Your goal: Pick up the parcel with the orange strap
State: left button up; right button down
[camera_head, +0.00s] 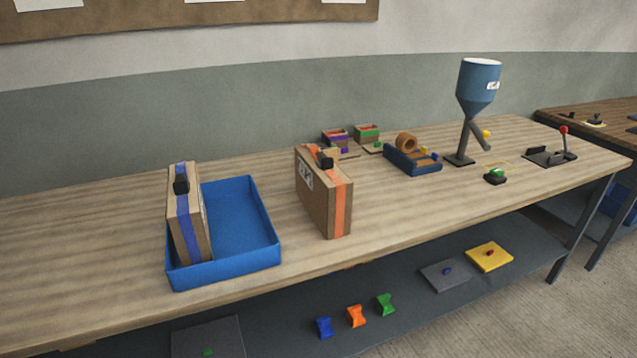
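The parcel with the orange strap (323,203) stands upright on its narrow side on the wooden table, near the middle of the head view. It is brown cardboard with a white label on its left face, an orange strap down its end and a black handle (325,163) on top. A similar parcel with a blue strap (186,218) stands upright in the left part of a blue tray, to the left of the orange-strapped one. Neither of my grippers shows in this view.
The blue tray (275,258) is empty on its right side. Behind and right stand small bins (368,133), a tape dispenser (416,164), a blue hopper (478,85) and a lever box (551,155). The table (80,245) is clear at far left. A lower shelf holds small coloured pieces.

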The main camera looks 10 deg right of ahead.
aim_at(328, 195)
jog(key=i+l+u, duration=0.15)
jog(key=l, duration=0.45)
jog(key=i+l+u, duration=0.1)
jog(key=l, duration=0.55)
jog(key=i+l+u, duration=0.15)
jog(key=l, duration=0.5)
jog(key=l+u, duration=0.15)
jog(key=l, duration=0.5)
jog(key=i, duration=0.05)
